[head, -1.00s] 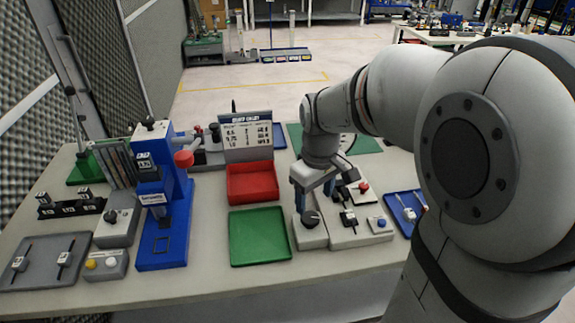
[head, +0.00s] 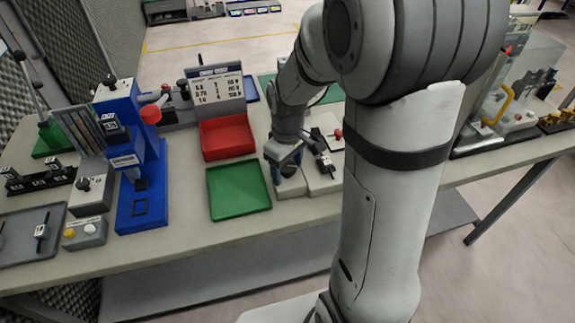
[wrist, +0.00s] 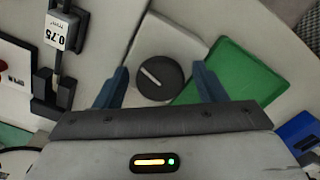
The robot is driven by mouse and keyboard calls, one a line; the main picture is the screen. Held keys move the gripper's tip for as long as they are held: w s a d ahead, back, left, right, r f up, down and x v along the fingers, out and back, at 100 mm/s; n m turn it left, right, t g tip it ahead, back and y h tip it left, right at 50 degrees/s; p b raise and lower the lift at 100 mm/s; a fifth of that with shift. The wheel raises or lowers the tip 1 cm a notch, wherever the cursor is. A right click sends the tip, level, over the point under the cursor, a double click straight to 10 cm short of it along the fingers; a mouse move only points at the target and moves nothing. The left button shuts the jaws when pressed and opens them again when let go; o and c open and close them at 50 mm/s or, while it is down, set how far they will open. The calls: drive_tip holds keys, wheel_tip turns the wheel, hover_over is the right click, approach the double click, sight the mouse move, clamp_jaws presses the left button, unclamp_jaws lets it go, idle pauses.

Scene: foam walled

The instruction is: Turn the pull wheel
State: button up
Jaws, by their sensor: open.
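A round black knob (wrist: 160,80) with a white line across it, which looks like the pull wheel, sits on a light grey housing (wrist: 165,45) in the wrist view. My gripper (wrist: 160,70) is open, one blue-grey finger on each side of the knob with a gap on both sides. I cannot tell how high above it the fingertips are. In the head view my gripper (head: 284,162) is over the left part of the grey device (head: 320,178), right of the green tray, and hides the knob.
The green tray (head: 238,190) and red bin (head: 227,138) stand left of the gripper. A blue press (head: 142,190) with a red knob is further left. A black clamp with a 0.75 tag (wrist: 58,45) is near the gripper. A clear case (head: 515,95) stands at the right.

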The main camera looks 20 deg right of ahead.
sight(288, 166)
drive_tip(key=c, duration=1)
drive_tip(key=shift+o, duration=0.2)
drive_tip(key=shift+m, duration=0.8)
drive_tip(key=o, duration=1)
drive_tip(key=shift+c, duration=0.2)
drive_tip(key=shift+r, duration=0.15)
wheel_tip(288, 166, up, 8)
drive_tip(key=shift+f, duration=0.25)
